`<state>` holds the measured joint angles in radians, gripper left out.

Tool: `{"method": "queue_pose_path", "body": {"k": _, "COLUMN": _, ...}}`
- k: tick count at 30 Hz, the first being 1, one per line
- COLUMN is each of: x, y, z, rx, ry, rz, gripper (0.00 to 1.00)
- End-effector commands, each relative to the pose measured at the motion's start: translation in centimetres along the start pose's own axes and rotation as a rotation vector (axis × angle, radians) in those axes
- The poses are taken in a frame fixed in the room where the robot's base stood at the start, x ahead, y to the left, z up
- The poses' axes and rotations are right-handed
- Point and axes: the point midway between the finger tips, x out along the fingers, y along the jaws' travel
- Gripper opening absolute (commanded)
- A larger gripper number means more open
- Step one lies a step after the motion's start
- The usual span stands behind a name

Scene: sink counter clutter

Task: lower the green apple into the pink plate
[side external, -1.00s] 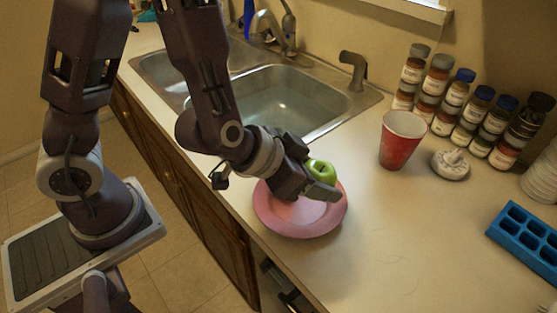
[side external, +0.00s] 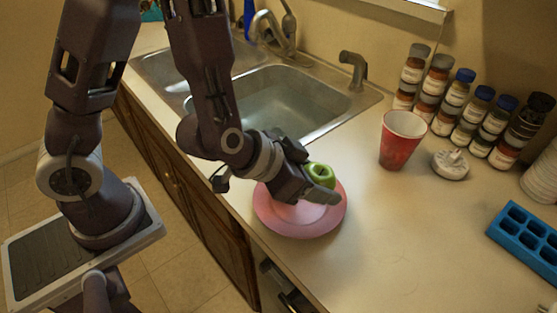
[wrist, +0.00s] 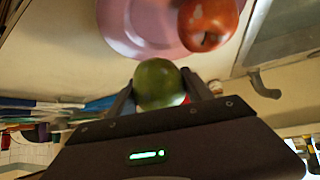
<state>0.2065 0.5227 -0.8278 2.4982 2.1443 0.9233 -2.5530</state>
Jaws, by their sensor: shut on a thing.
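My gripper (side external: 316,185) is shut on the green apple (side external: 320,173), one finger on each side of it. The apple shows above the near finger in the side view and between both fingers in the wrist view (wrist: 158,84). The pink plate (side external: 322,222) lies flat on the counter. My gripper and the apple are over its far right part in the side view. A gap between apple and plate cannot be made out. In the wrist view the plate (wrist: 124,32) is at the top.
A red fruit (wrist: 207,22) overlaps the plate in the wrist view; my gripper hides it in the side view. A red cup (side external: 400,145), a white juicer-like dish (side external: 450,165), several spice jars (side external: 456,95) and a blue tray (side external: 522,237) stand right. The sink (side external: 285,100) is behind.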

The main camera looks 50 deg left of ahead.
Motion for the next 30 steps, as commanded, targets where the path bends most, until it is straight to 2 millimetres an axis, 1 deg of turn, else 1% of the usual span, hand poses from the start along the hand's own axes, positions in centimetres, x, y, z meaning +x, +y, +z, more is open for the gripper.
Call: {"method": "queue_pose_path", "body": {"k": 30, "x": 1.1, "y": 0.0, "z": 1.1, "rx": 0.001, "ry": -0.001, "rz": -0.001, "gripper": 0.11}}
